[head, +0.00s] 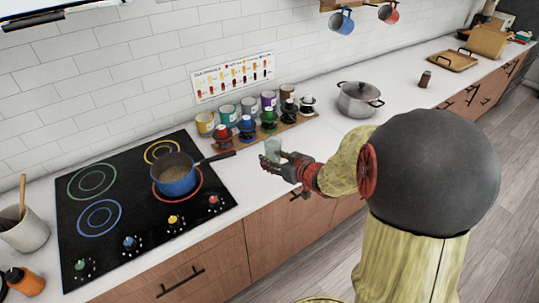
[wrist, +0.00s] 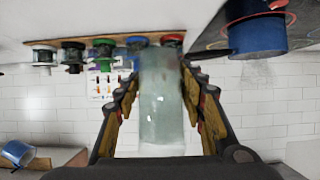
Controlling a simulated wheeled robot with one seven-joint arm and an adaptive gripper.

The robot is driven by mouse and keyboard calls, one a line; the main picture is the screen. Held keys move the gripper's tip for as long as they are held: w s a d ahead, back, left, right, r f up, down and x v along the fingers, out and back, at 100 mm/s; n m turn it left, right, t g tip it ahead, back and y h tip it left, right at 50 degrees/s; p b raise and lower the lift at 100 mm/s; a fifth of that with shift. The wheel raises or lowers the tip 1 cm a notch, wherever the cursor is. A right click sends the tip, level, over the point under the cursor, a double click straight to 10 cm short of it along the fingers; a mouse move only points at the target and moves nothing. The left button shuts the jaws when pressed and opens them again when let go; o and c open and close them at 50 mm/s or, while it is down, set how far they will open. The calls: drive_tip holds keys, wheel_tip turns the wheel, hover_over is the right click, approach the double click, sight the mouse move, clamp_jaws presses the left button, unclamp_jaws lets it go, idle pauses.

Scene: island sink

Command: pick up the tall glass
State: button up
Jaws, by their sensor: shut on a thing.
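The tall glass (wrist: 162,105) is clear and slightly green. In the wrist view it stands lengthwise between the two fingers of my gripper (wrist: 160,108). In the head view the glass (head: 273,147) shows small at the tip of my gripper (head: 275,160), over the white counter's front part, right of the stove. My gripper is shut on the glass, with a finger on each side. Whether the glass touches the counter is hard to tell. The fingers hide part of its lower side in the head view.
A blue pot (head: 175,181) sits on the black stove (head: 75,215), its handle pointing toward the glass. Several coloured jars and grinders stand on a wooden board (head: 262,137) behind the glass. A steel pot (head: 358,101) stands farther right. The counter between is clear.

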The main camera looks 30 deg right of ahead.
sight(277, 161)
drive_tip(key=shift+p+v, duration=0.45)
drive_tip(key=shift+v, duration=1.05)
drive_tip(key=shift+a, duration=0.1)
drive_tip(key=shift+a, duration=0.1)
